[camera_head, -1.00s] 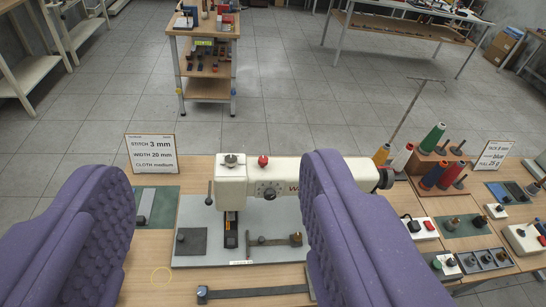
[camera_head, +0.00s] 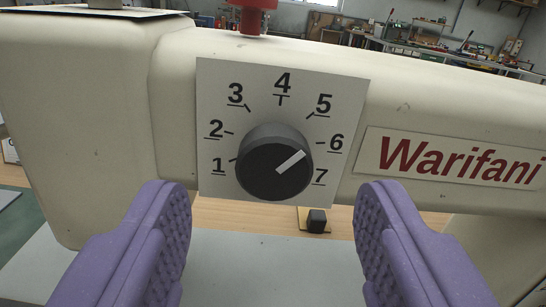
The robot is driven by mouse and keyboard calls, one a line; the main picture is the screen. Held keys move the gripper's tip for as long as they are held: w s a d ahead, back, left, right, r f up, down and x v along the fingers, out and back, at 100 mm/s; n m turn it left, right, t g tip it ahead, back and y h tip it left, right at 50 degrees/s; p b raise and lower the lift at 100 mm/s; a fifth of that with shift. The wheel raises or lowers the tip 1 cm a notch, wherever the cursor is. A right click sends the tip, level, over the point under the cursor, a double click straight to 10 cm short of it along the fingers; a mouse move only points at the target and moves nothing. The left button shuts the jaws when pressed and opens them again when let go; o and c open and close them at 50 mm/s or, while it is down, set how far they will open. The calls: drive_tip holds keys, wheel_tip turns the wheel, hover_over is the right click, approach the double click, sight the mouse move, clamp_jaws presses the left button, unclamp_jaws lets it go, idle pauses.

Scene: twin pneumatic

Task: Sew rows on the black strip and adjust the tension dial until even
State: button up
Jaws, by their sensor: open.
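The tension dial (camera_head: 274,170) is a dark round knob with a white pointer mark, on a white plate (camera_head: 222,88) numbered 1 to 7. Its pointer slants up to the right, seemingly between 5 and 6. The plate is on the front of the cream sewing machine (camera_head: 105,110), labelled Warifani. My gripper (camera_head: 272,215) is open and empty, its purple ribbed fingers to the lower left and lower right of the dial, apart from it. The black strip is out of view.
A red knob (camera_head: 250,20) stands on top of the machine arm. A small dark block with a brass-coloured part (camera_head: 316,221) shows below the dial. The grey base plate (camera_head: 270,265) lies below. Shelves and a workbench (camera_head: 400,45) stand far behind.

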sight(281, 169)
drive_tip(key=shift+w+b, duration=0.35)
drive_tip(key=shift+w, duration=1.4)
drive_tip(key=c, duration=1)
drive_tip(key=shift+c, duration=0.2)
drive_tip(key=shift+m, duration=0.4)
drive_tip(key=m+p, duration=0.1)
drive_tip(key=m, duration=0.2)
drive_tip(key=shift+m, duration=0.3)
drive_tip(key=shift+d+m+p, duration=0.1)
drive_tip(key=shift+m+p, duration=0.5)
drive_tip(key=shift+m, duration=1.1)
drive_tip(key=o, duration=1)
